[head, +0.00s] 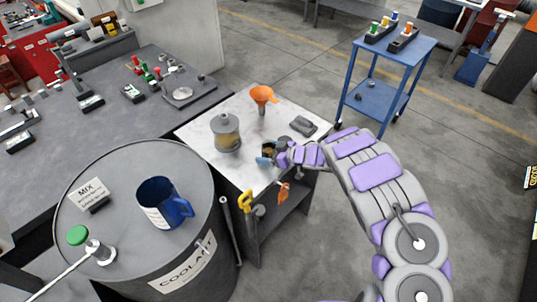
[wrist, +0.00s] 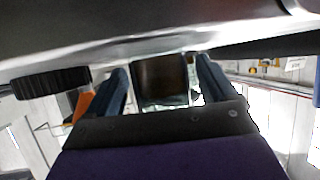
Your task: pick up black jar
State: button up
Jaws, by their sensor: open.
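A dark brown-black jar (wrist: 163,78) shows between the two fingers of my gripper (wrist: 166,85) in the wrist view, with a gap visible at its right side. My gripper is open, with one blue finger on each side of the jar; contact cannot be told. In the head view my gripper (head: 268,153) is low over the front right part of the white-topped cart (head: 205,145). The jar (head: 269,147) is small there and partly hidden by the fingers.
A lidded glass jar (head: 228,133), orange funnel (head: 262,95) and dark grey object (head: 303,125) share the cart top. Yellow (head: 245,202) and orange (head: 283,191) tools hang at its front. A coolant barrel (head: 140,225) with a blue mug (head: 163,202) stands left.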

jog(key=shift+c, duration=0.5)
jog(key=c, duration=1)
jog(key=shift+r, duration=0.1)
